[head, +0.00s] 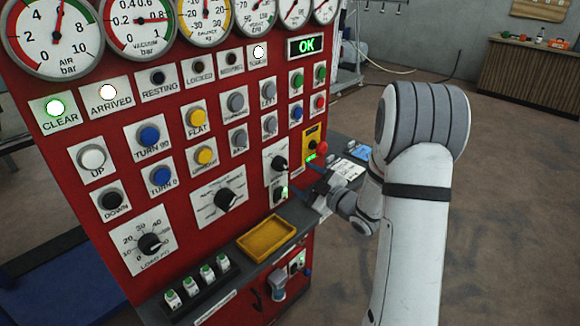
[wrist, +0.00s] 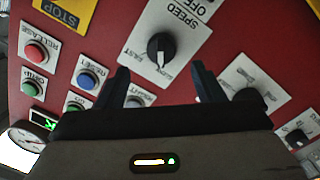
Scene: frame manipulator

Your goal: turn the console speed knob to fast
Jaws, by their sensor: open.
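The speed knob (wrist: 161,46) is black and round with a white pointer line, on a white plate marked SPEED, upside down in the wrist view. FAST is printed left of the knob, and the pointer aims down in the picture, towards a small label partly hard to read, apparently SLOW. In the head view the knob (head: 279,163) sits on the right part of the red console. My gripper (wrist: 161,78) is open, its two dark fingers on either side below the knob, apart from it. In the head view my gripper (head: 315,190) is right of the knob, at the console face.
The red console (head: 130,80) carries several buttons, lamps and gauges. A yellow tray (head: 266,238) lies on the ledge below. A red stop button (head: 322,148) on a yellow plate is close to my gripper. The floor on the right is open.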

